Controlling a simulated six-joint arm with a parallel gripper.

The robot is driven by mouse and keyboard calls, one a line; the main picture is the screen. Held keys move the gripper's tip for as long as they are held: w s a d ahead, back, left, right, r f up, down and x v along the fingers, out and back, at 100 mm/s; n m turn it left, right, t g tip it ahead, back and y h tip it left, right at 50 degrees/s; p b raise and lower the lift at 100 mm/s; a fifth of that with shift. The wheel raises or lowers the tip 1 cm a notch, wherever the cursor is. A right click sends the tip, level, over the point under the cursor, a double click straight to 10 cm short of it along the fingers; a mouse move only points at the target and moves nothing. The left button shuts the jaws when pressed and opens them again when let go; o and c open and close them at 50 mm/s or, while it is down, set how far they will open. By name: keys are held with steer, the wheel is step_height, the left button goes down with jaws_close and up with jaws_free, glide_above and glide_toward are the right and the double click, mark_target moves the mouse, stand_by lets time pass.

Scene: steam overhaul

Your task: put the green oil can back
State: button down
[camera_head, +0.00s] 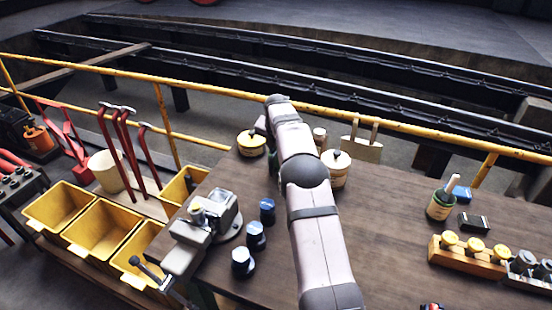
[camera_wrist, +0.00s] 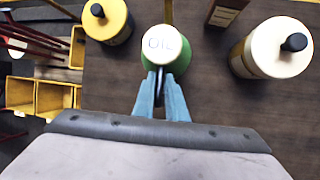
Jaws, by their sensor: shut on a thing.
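The green oil can (camera_wrist: 165,45) is just ahead of my gripper in the wrist view, its pale lid marked OIL facing the camera. My gripper (camera_wrist: 161,80) is shut on a thin dark part at the near side of the can, seemingly its handle. I cannot tell whether the can touches the bench.
On the bench (camera_head: 390,230), a yellow-lidded can (camera_head: 252,143) stands left of the oil can and a cream-lidded can (camera_head: 337,168) right of it. A vise (camera_head: 207,222) and several dark-blue pots (camera_head: 256,236) stand front left. A yellow rail (camera_head: 390,124) runs behind.

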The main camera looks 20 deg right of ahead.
steer(key=shift+f+p, duration=0.6)
steer(key=shift+f, duration=1.25)
steer(key=c, duration=1.8)
jaws_free()
steer(key=shift+f, duration=0.15)
steer(key=shift+r, duration=0.25)
steer(key=shift+s+a+r, duration=0.1)
steer(key=shift+s+r, duration=0.05)
steer(key=shift+r, duration=0.1)
steer(key=b+v, duration=0.4)
steer(key=v, duration=0.7)
steer(key=shift+r, duration=0.1)
